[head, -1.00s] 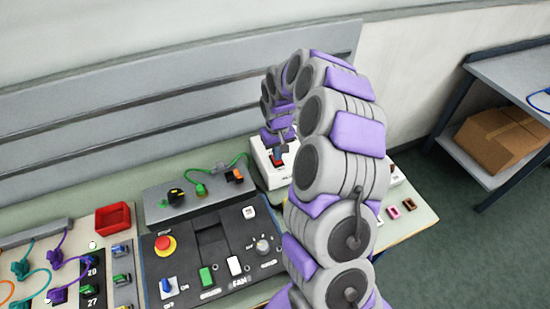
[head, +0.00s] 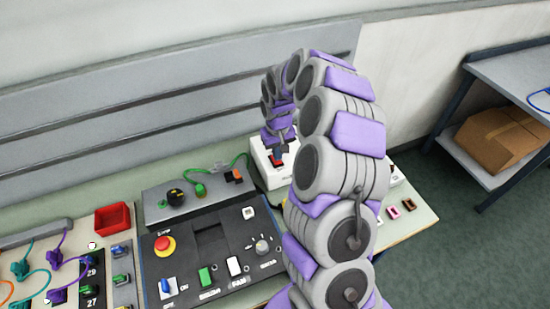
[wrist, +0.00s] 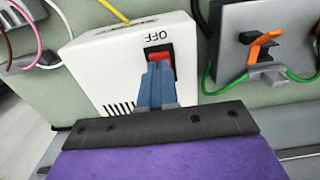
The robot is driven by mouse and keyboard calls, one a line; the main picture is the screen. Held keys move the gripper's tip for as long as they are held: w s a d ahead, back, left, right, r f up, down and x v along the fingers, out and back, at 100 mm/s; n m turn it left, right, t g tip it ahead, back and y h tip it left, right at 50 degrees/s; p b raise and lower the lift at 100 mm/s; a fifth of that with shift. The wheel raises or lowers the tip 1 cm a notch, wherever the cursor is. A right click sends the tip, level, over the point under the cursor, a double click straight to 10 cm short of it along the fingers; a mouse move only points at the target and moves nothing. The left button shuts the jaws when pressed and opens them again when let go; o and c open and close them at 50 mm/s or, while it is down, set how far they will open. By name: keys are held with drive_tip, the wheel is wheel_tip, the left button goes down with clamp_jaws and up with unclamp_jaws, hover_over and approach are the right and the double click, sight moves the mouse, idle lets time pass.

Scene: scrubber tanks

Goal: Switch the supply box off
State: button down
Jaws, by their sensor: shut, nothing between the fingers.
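The supply box is a white box (wrist: 112,72) with a red rocker switch (wrist: 160,56) and the word OFF beside it, seen in the wrist view. In the head view the white box (head: 262,165) stands at the back of the bench, partly behind my arm, and the red switch (head: 277,164) shows on its top. My gripper (wrist: 155,72) is shut and empty. Its blue fingertips are over the red switch and hide part of it. I cannot tell whether they touch it. In the head view my gripper (head: 280,153) points down at the switch.
A grey panel (head: 160,205) with a green cable is left of the box. A black control panel (head: 205,255) with a red stop button (head: 165,246) lies in front of it. A red tray (head: 112,218) is further left. A shelf with a cardboard box (head: 500,138) stands right.

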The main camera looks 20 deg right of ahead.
drive_tip(key=shift+f, duration=0.95)
idle(0.8)
drive_tip(key=shift+r, duration=0.15)
drive_tip(key=shift+r+p, duration=1.15)
drive_tip(key=shift+r, duration=2.25)
drive_tip(key=shift+a, duration=0.1)
